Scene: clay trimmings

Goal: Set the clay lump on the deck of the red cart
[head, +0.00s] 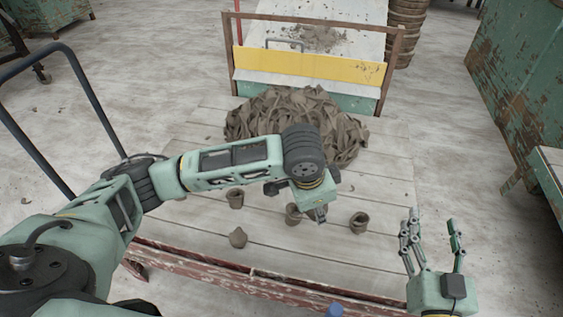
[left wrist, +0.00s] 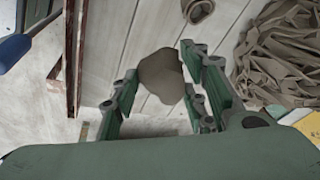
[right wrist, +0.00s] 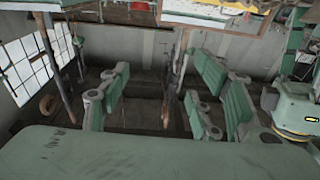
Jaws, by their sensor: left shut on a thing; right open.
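My left gripper (head: 318,210) reaches over a planked deck with a chipped red front edge (head: 220,262), which looks like the red cart. In the left wrist view my left gripper (left wrist: 160,88) is shut on a rounded brown clay lump (left wrist: 162,70), held between its fingertips. In the head view the gripper mostly hides what it holds. I cannot tell how far the lump is above the planks. My right gripper (head: 432,235) is open and empty at the right, and also shows in the right wrist view (right wrist: 155,85).
A heap of clay trimmings (head: 280,108) covers the deck's far middle. Small brown pots (head: 360,222) stand around my left gripper. A yellow-fronted trolley (head: 310,66) is behind, a green cabinet (head: 525,80) right. A dark tubular handle (head: 92,95) rises left. Bare planks show at right.

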